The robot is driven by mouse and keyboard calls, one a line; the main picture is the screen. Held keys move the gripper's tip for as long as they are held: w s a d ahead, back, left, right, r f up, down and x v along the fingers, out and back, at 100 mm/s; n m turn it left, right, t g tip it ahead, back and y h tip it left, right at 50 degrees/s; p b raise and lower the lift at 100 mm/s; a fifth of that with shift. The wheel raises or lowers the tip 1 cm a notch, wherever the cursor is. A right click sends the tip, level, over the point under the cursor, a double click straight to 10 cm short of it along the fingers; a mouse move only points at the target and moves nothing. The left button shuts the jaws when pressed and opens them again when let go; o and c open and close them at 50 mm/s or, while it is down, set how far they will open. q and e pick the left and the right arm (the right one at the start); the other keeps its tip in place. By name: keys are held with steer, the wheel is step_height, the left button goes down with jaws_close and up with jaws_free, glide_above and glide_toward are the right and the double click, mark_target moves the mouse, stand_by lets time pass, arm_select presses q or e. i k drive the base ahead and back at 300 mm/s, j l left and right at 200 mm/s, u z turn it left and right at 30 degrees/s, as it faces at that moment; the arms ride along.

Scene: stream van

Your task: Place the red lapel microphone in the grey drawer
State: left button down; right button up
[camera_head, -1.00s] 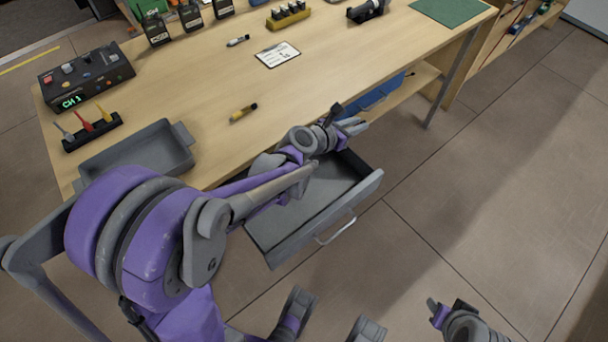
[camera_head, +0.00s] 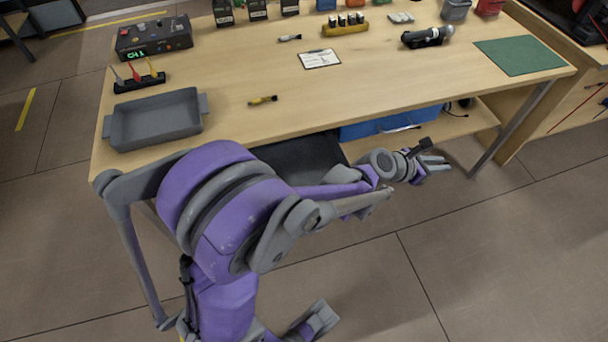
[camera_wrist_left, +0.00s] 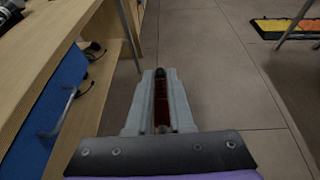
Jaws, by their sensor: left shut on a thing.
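My left gripper (camera_head: 435,163) is to the right of the table's drawer area, in front of the blue drawer and away from the tabletop. In the left wrist view its fingers (camera_wrist_left: 160,103) are shut on a narrow red thing with a dark tip, the red lapel microphone (camera_wrist_left: 160,95); it is mostly hidden between the fingers. A dark part of the grey drawer (camera_head: 298,158) shows below the table's front edge, behind my arm. Its front and handle do not show, so I cannot tell how far it is open. My right gripper does not show.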

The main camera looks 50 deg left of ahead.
mark_target(260, 158)
steer(key=i+l+u, duration=0.1)
steer(key=l+u, duration=0.2)
steer(key=i+l+u, duration=0.1)
steer(key=l+u, duration=0.2)
steer(key=i+u, duration=0.1)
steer(key=u, duration=0.3)
steer(key=i+j+u, duration=0.1)
steer(key=u, duration=0.35)
steer(key=i+u, duration=0.15)
steer(key=u, duration=0.25)
steer(key=i, duration=0.1)
